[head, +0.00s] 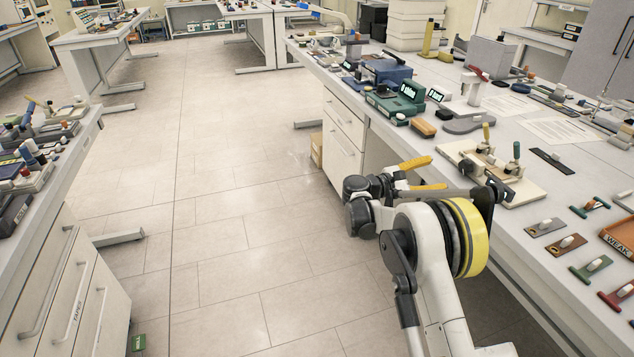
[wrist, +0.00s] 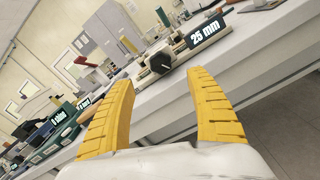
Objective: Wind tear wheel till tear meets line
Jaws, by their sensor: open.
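My gripper (head: 432,172) is open and empty, with its two yellow fingers spread at the front edge of the right-hand bench. In the wrist view my gripper (wrist: 160,85) frames a pale device (wrist: 188,52) on the bench, apart from the fingers. A dark round knob (wrist: 160,63) with a light mark faces me from its front, between the fingertips and beyond them. A black display (wrist: 207,34) on the device reads 25 mm. I cannot make out a tear or a line. In the head view my arm covers part of this bench area.
A cream board (head: 522,188) with upright green and yellow handles lies on the bench beyond my arm. Green display units (head: 402,100) stand farther back. Small coloured pieces and an orange tray (head: 620,238) lie at right. The floor (head: 220,240) left of the bench is clear.

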